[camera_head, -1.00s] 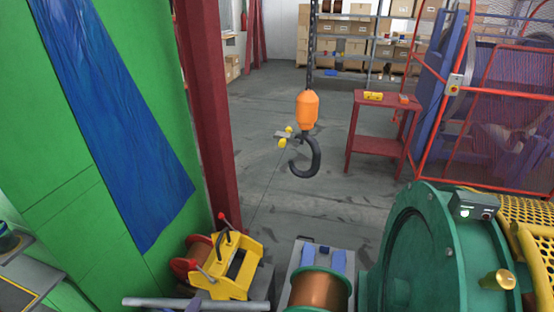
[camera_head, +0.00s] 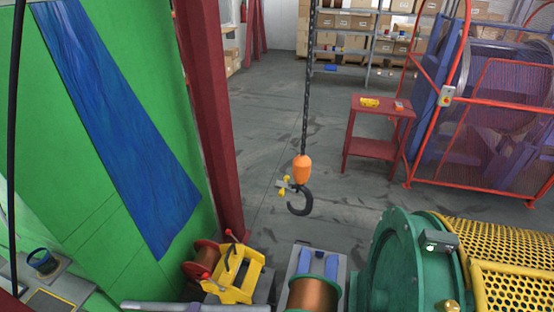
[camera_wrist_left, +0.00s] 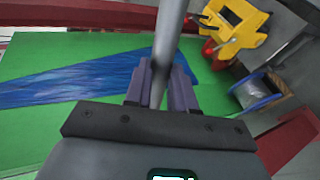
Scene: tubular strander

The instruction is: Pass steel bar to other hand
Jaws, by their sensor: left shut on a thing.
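The grey steel bar (camera_head: 195,307) lies across the bottom edge of the head view, in front of the yellow device. In the left wrist view the bar (camera_wrist_left: 171,35) runs up and away from between the fingers. My left gripper (camera_wrist_left: 160,82) is shut on it, with a dark finger on each side. My right gripper shows in neither view.
A yellow device with red parts (camera_head: 236,285) stands beyond the bar, beside a copper spool (camera_head: 314,294). A green machine housing (camera_head: 395,270) is at right. An orange crane hook (camera_head: 301,172) hangs over open floor. A dark red column (camera_head: 212,120) rises at left.

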